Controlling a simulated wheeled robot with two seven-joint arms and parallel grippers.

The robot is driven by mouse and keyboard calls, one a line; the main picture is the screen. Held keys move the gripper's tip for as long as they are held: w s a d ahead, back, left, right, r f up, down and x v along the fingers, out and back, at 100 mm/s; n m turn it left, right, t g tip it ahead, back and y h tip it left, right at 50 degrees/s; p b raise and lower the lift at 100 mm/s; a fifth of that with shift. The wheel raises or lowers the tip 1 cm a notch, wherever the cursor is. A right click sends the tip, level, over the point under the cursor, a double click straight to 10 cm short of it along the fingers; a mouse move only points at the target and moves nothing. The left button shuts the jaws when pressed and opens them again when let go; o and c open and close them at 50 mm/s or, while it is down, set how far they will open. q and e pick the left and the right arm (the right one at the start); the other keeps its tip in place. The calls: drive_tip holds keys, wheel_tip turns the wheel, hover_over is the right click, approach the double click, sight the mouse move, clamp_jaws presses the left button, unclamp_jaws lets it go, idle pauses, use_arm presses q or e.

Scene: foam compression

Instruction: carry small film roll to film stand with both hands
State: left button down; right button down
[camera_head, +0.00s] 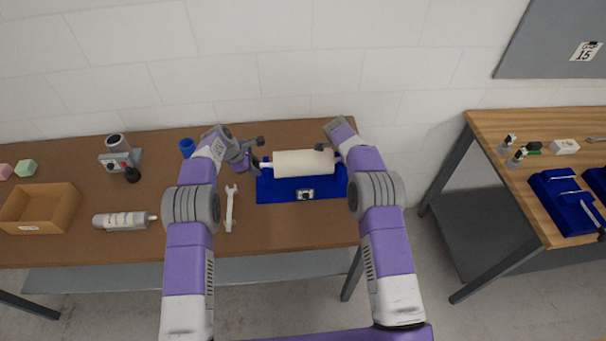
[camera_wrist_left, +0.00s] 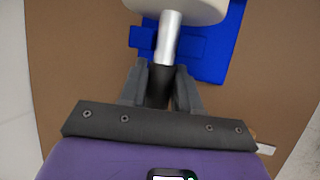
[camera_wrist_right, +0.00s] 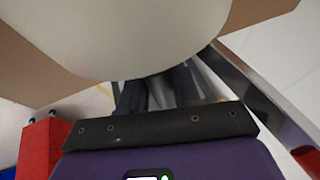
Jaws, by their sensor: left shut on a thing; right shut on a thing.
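The small film roll (camera_head: 303,163) is a cream cylinder lying level over the blue film stand (camera_head: 275,190) on the brown table. I cannot tell whether it touches the stand. My left gripper (camera_head: 257,163) is at the roll's left end; in the left wrist view its fingers (camera_wrist_left: 160,85) are shut on the dark end of the roll's silver shaft (camera_wrist_left: 168,35). My right gripper (camera_head: 338,156) is at the roll's right end. In the right wrist view the roll (camera_wrist_right: 120,30) hides much of the right fingers (camera_wrist_right: 160,92), which are shut at that end.
A wrench (camera_head: 230,207) lies left of the stand. Farther left are a white cylinder (camera_head: 122,220), a cardboard box (camera_head: 40,208), a grey device (camera_head: 119,155) and a blue cup (camera_head: 187,147). A second table (camera_head: 490,125) stands right across a gap.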

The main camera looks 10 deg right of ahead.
use_arm(q)
drive_tip(key=shift+f, duration=0.2)
use_arm(e)
drive_tip(key=shift+f, duration=0.2)
use_arm(q)
drive_tip(key=c, duration=1.1)
unclamp_jaws()
use_arm(e)
drive_tip(key=c, duration=1.1)
unclamp_jaws()
use_arm(q)
drive_tip(key=o, duration=0.3)
use_arm(e)
drive_tip(key=o, duration=0.3)
